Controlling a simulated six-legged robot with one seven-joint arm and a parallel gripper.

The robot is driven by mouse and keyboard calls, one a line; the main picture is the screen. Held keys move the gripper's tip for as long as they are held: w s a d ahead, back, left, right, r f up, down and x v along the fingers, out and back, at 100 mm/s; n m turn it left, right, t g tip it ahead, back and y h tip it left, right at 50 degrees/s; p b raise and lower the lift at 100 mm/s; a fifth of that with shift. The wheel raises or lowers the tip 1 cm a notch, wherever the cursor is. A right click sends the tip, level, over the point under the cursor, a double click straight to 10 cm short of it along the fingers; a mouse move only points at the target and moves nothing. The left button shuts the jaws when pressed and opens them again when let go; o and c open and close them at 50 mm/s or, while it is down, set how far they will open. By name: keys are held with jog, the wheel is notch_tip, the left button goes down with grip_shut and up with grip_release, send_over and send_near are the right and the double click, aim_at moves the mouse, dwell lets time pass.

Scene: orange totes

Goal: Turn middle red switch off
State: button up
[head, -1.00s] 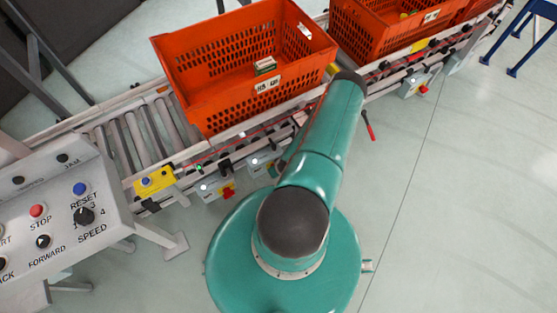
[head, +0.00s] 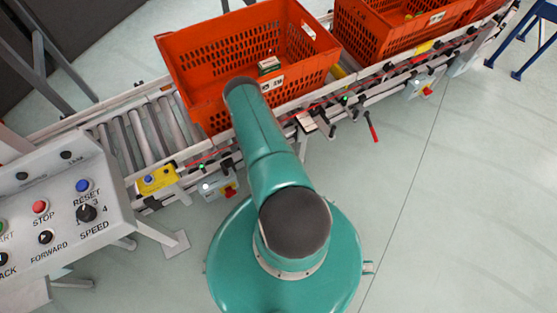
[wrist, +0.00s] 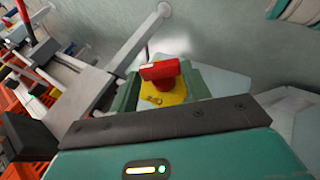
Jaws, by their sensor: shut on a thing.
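A red rotary switch (wrist: 160,70) on a yellow round plate (wrist: 163,92) shows in the wrist view. Its handle lies crosswise in the picture, slightly tilted. My gripper (wrist: 161,80) has its green fingers on either side of the switch and is shut on it. In the head view my gripper and this switch are hidden behind my arm.
Orange totes (head: 190,95) stand on the roller conveyor (head: 140,135). A control panel (head: 60,215) with buttons is at the left. A red lever (head: 371,126) sticks out from the conveyor's side.

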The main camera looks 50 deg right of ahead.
jog(key=shift+o, duration=0.2)
jog(key=h, duration=0.2)
jog(key=n+g+h, duration=0.1)
jog(key=shift+w+a+f, duration=0.2)
jog(key=shift+a+f, duration=0.15)
jog(key=shift+f, duration=0.05)
jog(key=h, duration=0.2)
jog(key=n+h, duration=0.1)
jog(key=h, duration=0.1)
jog(key=shift+a+f+g, duration=0.15)
jog(key=shift+f+g, duration=0.25)
jog(key=shift+c, duration=0.2)
jog(key=o, duration=1)
jog(key=v, duration=1.3)
jog(key=shift+a, duration=0.4)
jog(key=shift+f, duration=0.2)
